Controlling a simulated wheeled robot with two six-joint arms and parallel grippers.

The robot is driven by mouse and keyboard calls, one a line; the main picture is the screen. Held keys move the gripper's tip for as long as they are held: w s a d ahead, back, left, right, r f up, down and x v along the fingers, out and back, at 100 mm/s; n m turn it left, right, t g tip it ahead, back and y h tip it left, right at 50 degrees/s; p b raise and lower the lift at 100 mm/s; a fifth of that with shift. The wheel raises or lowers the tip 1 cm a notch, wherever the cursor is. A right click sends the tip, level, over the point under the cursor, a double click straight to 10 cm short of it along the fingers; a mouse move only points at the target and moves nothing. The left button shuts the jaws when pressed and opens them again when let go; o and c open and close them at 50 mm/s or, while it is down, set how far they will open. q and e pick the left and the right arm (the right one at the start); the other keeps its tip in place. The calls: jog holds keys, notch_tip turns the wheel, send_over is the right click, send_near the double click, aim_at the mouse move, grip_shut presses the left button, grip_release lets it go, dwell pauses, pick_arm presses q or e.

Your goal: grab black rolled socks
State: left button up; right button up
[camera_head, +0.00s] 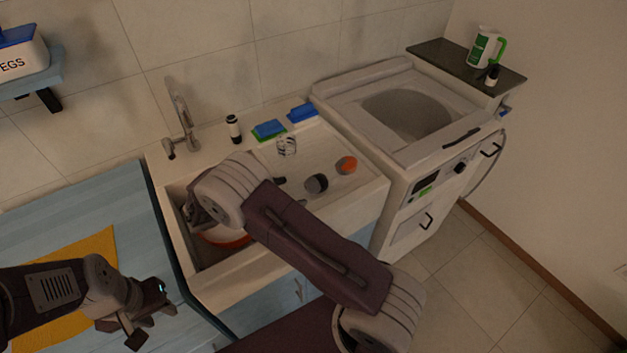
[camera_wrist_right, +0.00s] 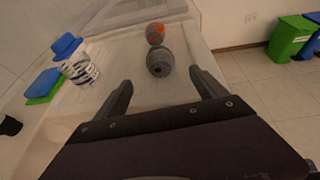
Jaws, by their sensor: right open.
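The black rolled socks (camera_head: 316,183) form a dark grey ball on the sink's draining surface. They also show in the right wrist view (camera_wrist_right: 160,63), just beyond and between the fingertips. My right gripper (camera_wrist_right: 162,88) is open and empty, pointed at them with a small gap. In the head view my right arm hides most of that gripper. An orange and grey rolled pair (camera_head: 346,165) lies just behind the black one. A white and dark striped pair (camera_head: 286,146) lies further left. My left gripper (camera_head: 150,312) is over the blue counter, away from the socks; its jaw gap is unclear.
The sink basin (camera_head: 213,283) holds an orange-rimmed bowl, partly hidden by my right arm. A dark bottle (camera_head: 233,129) and blue and green sponges (camera_head: 269,130) stand along the back edge. A top-loading washer (camera_head: 405,110) is to the right. An orange cloth (camera_head: 80,260) lies on the counter.

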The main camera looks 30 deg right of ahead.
aim_at(319, 175)
jog(key=x, duration=0.4)
jog(key=shift+d+f+p, duration=0.1)
jog(key=shift+d+p, duration=0.2)
jog(key=shift+d, duration=0.1)
jog(key=shift+d+f, duration=0.1)
jog(key=shift+d, duration=0.35)
jog(key=p+x, duration=0.1)
jog(key=x, duration=0.3)
jog(key=shift+d+f, duration=0.1)
jog(key=shift+f, duration=0.05)
jog(key=shift+c, duration=1)
jog(key=shift+a, duration=0.2)
jog(key=c, duration=1.3)
jog(key=shift+r, duration=0.55)
notch_tip(319, 175, up, 3)
jog(key=shift+r, duration=0.1)
pick_arm(q)
jog(key=shift+d+r, duration=0.2)
jog(key=shift+r, duration=0.4)
pick_arm(e)
jog(key=s+d+r, duration=0.1)
jog(key=s+r, duration=0.1)
jog(key=s, duration=0.1)
jog(key=s+r, duration=0.2)
jog(key=s, duration=0.2)
jog(key=s+d+r, duration=0.1)
jog(key=s+r, duration=0.2)
jog(key=s, duration=0.1)
jog(key=shift+s+d, duration=0.2)
jog(key=shift+d, duration=0.1)
